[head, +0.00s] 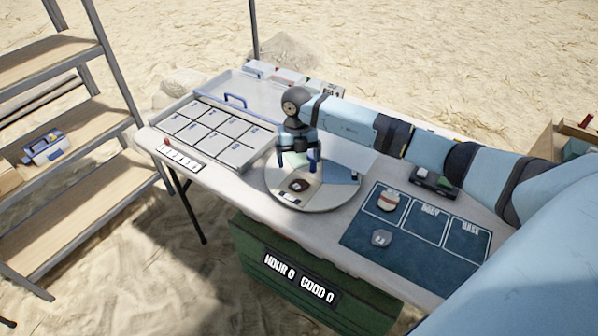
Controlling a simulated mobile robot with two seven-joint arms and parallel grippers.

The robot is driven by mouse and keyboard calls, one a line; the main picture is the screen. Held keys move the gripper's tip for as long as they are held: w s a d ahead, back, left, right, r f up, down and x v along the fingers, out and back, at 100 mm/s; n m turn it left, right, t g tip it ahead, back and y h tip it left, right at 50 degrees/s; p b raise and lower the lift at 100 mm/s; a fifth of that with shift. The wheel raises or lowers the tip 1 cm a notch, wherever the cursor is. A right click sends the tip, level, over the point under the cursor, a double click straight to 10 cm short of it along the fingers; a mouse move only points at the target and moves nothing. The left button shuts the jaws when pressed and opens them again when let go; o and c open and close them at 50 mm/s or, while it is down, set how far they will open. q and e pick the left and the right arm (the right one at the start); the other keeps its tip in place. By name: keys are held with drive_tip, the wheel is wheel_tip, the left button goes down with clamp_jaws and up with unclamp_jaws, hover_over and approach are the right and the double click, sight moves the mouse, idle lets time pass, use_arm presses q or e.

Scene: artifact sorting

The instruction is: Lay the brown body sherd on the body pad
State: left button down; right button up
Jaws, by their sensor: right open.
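A dark brown sherd (299,185) lies on a small light card on the round turntable (340,200). My right gripper (299,170) is right above and behind the sherd, fingers pointing down, open and apart from it as far as I can tell. The blue mat (365,238) lies to the right, with outlined pads. Its middle pad is the body pad (425,222), labelled BODY, and it looks bare. My left gripper is not in view.
A light and reddish piece (388,201) sits on the mat's left pad, and a grey piece (381,238) lies in front of it. A compartment tray (215,135) stands at left. A dark device (434,182) lies behind the mat. Shelves (75,120) stand left of the table.

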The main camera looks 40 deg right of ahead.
drive_tip(key=s+a+r+m+t+y, duration=0.2)
drive_tip(key=s+a+m+t+y, duration=0.3)
drive_tip(key=a+y, duration=0.6)
drive_tip(key=s+a+r+t+y, duration=0.1)
drive_tip(key=s+a+t+y, duration=0.35)
drive_tip(key=a, duration=1.15)
drive_tip(key=s+d+f+m+t+h, duration=0.1)
drive_tip(key=s+d+f+m+h, duration=0.3)
drive_tip(key=s+m, duration=0.5)
drive_tip(key=s+d+f+m+t+h, duration=0.1)
drive_tip(key=s+d+f+m+h, duration=0.3)
drive_tip(key=s+f+m+h, duration=0.4)
wheel_tip(320, 180, down, 4)
drive_tip(key=s+m, duration=0.1)
drive_tip(key=m, duration=0.6)
drive_tip(key=shift+d+r+h, duration=0.25)
drive_tip(key=shift+d+h, duration=0.1)
